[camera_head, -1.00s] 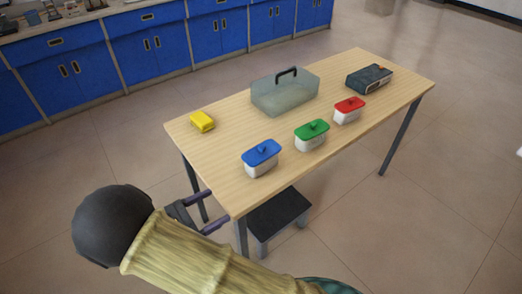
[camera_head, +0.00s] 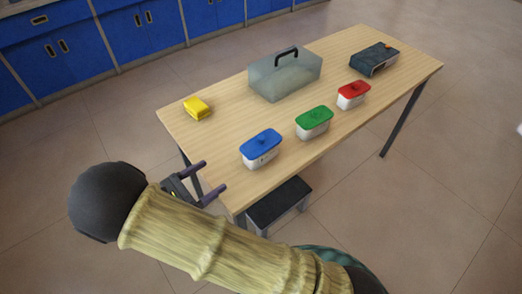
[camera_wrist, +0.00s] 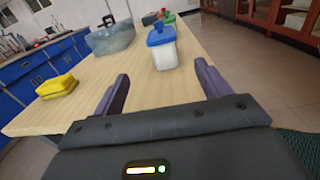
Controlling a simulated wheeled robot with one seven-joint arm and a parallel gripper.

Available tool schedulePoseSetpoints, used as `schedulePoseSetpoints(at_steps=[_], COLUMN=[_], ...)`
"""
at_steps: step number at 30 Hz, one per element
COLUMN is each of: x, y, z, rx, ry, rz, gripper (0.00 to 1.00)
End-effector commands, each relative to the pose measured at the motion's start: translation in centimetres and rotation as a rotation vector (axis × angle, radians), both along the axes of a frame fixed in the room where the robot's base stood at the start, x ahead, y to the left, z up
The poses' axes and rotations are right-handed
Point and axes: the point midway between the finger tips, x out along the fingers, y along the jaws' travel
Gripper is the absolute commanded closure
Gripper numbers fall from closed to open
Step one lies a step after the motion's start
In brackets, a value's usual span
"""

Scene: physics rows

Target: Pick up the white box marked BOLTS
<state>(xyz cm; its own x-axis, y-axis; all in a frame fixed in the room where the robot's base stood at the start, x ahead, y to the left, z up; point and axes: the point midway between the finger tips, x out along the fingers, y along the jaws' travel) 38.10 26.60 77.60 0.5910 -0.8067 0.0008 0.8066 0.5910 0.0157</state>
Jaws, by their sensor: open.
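Three white boxes with coloured lids stand in a row along the near edge of the wooden table (camera_head: 215,148): one with a blue lid (camera_head: 262,157), one with a green lid (camera_head: 314,130) and one with a red lid (camera_head: 352,100). Their markings are too small to read, so I cannot tell which says BOLTS. My gripper (camera_head: 215,178) is open and empty, beside the table's near left corner. In the wrist view the blue-lidded box (camera_wrist: 164,53) stands ahead, between the open fingers (camera_wrist: 160,90) in the picture but beyond them.
A yellow object (camera_head: 197,109) lies at the table's left end. A translucent case with a black handle (camera_head: 285,78) stands behind the boxes, and a dark case (camera_head: 373,60) at the far right. A dark step stool (camera_head: 279,203) is below the near edge.

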Motion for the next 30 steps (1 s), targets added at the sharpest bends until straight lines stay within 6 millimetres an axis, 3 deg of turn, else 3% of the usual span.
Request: schedulePoseSetpoints(at_steps=[18,30], x=[6.1,6.6], y=[-8.5,-9.1], z=[-0.1,-0.1], rx=[0.001,0.001], ry=[0.0,-0.001], rz=[-0.002,0.0], gripper=[0.24,0.24])
